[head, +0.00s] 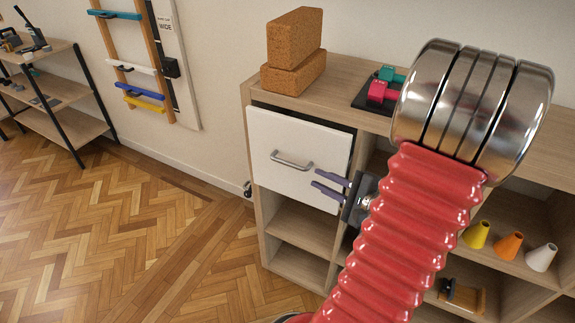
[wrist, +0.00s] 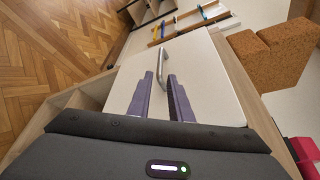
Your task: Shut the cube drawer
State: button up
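The cube drawer has a white front (head: 285,135) with a metal bar handle (head: 290,161), in the upper left cubby of a wooden shelf unit. A dark gap shows along its top and right edges, and the front seems to stand slightly out from the frame. My gripper (head: 315,178) is open, its two purple fingers apart at the handle's right end. In the wrist view the fingers (wrist: 160,76) point along the white front (wrist: 200,70), with the handle (wrist: 163,66) lying between and beyond their tips. I cannot tell whether they touch it.
Two cork blocks (head: 293,50) are stacked on the shelf unit's top (head: 340,75), beside a dark tray with teal and red pieces (head: 378,92). Coloured cones (head: 508,246) stand in a right cubby. Parquet floor (head: 130,220) is clear at left.

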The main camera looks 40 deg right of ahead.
aim_at(294, 167)
jog(key=shift+w, duration=0.15)
jog(key=shift+x, duration=6.75)
jog(key=shift+f, duration=0.1)
jog(key=shift+c, duration=0.2)
grip_shut()
